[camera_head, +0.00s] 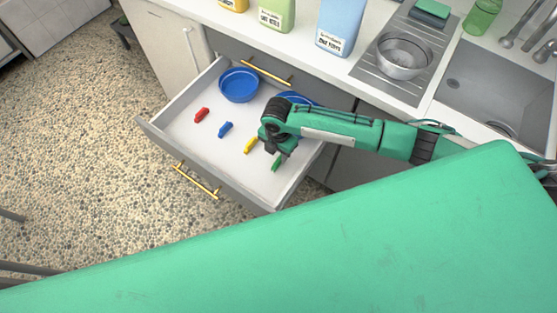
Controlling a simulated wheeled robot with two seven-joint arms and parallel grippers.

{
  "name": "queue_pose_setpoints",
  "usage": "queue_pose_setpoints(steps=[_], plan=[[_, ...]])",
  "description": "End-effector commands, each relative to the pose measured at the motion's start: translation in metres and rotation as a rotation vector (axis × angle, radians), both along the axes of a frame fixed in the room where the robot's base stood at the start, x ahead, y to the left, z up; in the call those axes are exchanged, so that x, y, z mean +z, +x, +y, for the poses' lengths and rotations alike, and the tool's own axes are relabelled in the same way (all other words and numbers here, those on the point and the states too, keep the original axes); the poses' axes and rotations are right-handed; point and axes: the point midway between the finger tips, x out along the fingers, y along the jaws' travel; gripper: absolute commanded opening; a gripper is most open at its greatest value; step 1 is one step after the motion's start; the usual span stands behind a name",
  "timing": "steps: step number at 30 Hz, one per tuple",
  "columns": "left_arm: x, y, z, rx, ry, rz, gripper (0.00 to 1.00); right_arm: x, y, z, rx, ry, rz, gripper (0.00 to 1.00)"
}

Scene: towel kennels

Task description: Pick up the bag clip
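Several small bag clips lie spread across the white floor of an open drawer (183,138): a red clip (202,115), a blue clip (225,129), a yellow clip (251,145) and a green clip (277,163). My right arm reaches in from the right over the drawer. My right gripper (277,150) points down between the yellow and green clips, close to both. Its dark fingers are small and partly hidden by the wrist, so their opening and any contact cannot be made out. My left gripper is out of view.
A blue bowl (239,85) stands in the drawer's back corner; another blue dish (296,97) is partly behind my arm. Drawer walls surround the clips. Above are a counter with bottles (341,28), a metal bowl (403,56) and a sink (497,90).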

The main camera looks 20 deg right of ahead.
Motion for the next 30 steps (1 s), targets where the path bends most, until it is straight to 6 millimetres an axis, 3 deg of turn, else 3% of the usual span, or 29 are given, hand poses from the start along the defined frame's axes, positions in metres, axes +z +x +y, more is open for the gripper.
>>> queue_pose_setpoints(steps=[9, 18, 19, 24, 30], plan=[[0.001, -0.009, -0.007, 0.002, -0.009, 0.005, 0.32, -0.043, -0.001, -0.002, 0.000, 0.000, 0.002, 0.37], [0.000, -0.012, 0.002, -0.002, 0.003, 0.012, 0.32, -0.051, -0.001, -0.003, 0.000, -0.001, 0.001, 0.37], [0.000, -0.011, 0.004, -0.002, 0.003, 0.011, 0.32, -0.051, -0.001, -0.003, 0.000, -0.001, 0.001, 0.35], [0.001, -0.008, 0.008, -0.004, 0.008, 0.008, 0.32, -0.050, -0.001, -0.003, 0.000, -0.001, 0.001, 0.02], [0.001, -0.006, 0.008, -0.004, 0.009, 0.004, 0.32, -0.050, -0.001, -0.003, 0.000, -0.001, 0.001, 0.00]])
